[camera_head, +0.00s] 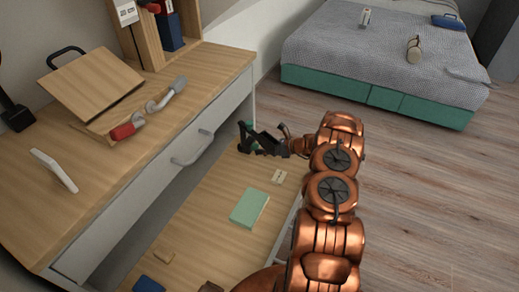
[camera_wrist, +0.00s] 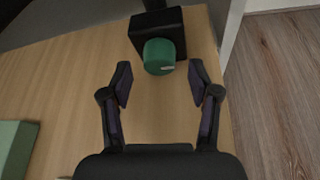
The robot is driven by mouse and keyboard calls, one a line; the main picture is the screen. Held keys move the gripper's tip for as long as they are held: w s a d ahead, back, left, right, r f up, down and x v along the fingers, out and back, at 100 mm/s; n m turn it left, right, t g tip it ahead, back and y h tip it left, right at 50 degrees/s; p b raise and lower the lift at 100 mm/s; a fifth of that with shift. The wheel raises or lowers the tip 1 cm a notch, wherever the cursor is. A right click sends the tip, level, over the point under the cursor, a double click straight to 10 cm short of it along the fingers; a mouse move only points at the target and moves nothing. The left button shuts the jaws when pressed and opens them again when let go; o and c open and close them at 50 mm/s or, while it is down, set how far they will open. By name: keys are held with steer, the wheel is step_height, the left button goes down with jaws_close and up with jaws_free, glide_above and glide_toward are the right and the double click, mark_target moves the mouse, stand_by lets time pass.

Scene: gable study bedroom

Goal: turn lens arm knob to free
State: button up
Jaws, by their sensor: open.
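A green round knob (camera_wrist: 159,56) with a small pale mark sits on a black block (camera_wrist: 176,28) in the wrist view. I take it to be the lens arm knob; a dark post rises behind it. My gripper (camera_wrist: 161,82) is open, with its two dark fingers apart on either side and just short of the knob, not touching it. In the head view my gripper (camera_head: 268,142) is low over the wooden surface, beside the black and green fixture (camera_head: 243,132). The setting the knob's mark points to cannot be told.
The low wooden surface (camera_head: 215,200) carries a green book (camera_head: 249,208), a pale block (camera_head: 279,176) and small items. Left stands a desk with a drawer handle (camera_head: 191,149), a tilted board (camera_head: 92,82) and a red-handled tool (camera_head: 128,127). Open floor (camera_head: 420,190) lies right, before the bed.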

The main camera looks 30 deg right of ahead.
steer(key=shift+x, duration=0.8)
